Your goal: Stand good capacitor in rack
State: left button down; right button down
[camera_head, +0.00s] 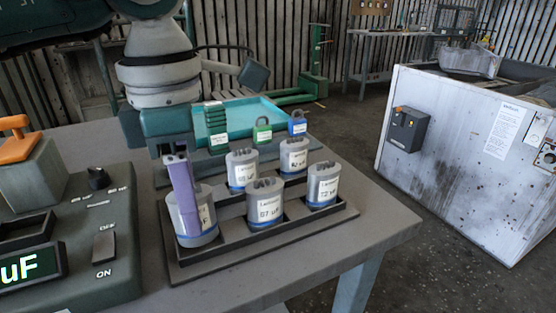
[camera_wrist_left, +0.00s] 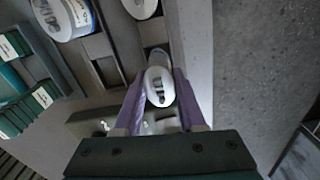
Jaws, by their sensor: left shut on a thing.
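A grey, white-labelled capacitor (camera_head: 207,218) is upright at the near left end of the black rack (camera_head: 300,228). My left gripper (camera_head: 181,190) has its purple fingers down on it. In the left wrist view the fingers (camera_wrist_left: 158,105) are shut on either side of the capacitor's pale top (camera_wrist_left: 160,88), where its terminals show. Its base appears to be within the rack's rim, but I cannot tell if it is fully seated. Several similar capacitors stand in the rack, including one labelled 67 uF (camera_head: 268,210) and one labelled 72 uF (camera_head: 323,188). My right gripper is out of view.
A green meter (camera_head: 75,235) with a uF display and an ON/OFF switch stands at the left. A teal tray (camera_head: 245,112) and green and blue padlock-like tags (camera_head: 262,132) lie behind the rack. The table's front right is clear. A white panelled unit (camera_head: 455,150) stands at the right.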

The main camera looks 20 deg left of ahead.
pick_arm(q)
jog(key=shift+f+b, duration=0.8)
jog(key=shift+f, duration=0.1)
jog(key=shift+c, duration=2.1)
grip_release()
notch_tip(320, 180, up, 10)
jog(key=shift+r, duration=0.1)
